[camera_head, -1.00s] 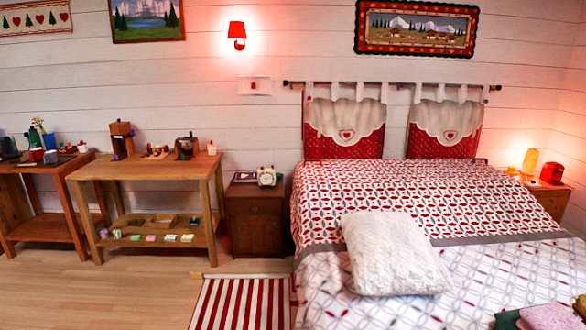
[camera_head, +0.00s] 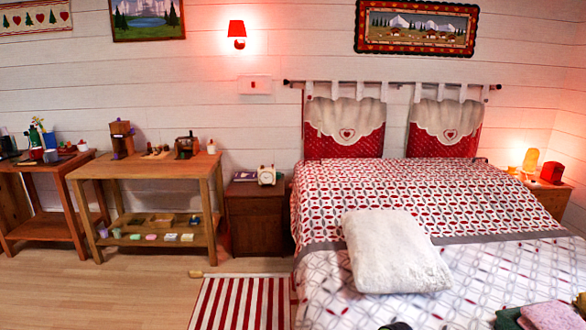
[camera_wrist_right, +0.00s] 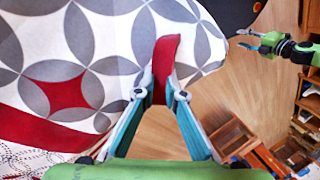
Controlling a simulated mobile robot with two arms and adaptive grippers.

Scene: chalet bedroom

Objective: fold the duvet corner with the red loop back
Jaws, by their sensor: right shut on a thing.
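The duvet (camera_head: 330,290), white with grey and red leaf shapes, covers the bed. In the right wrist view the duvet corner (camera_wrist_right: 115,20) fills the upper left, its edge hanging over the floor. The red loop (camera_wrist_right: 166,52) is a short fabric strip at the duvet's edge. My right gripper (camera_wrist_right: 160,88) is shut on the red loop, with its teal fingers on either side. My left gripper (camera_wrist_right: 242,40) shows in the right wrist view, to the right of the duvet edge. Its fingers are apart and empty.
A white pillow (camera_head: 393,252) lies on the duvet. Folded cloths (camera_head: 548,317) lie at the lower right of the bed. A nightstand (camera_head: 256,220) and a wooden table (camera_head: 140,172) stand left of the bed. A striped rug (camera_head: 240,303) covers the floor beside it.

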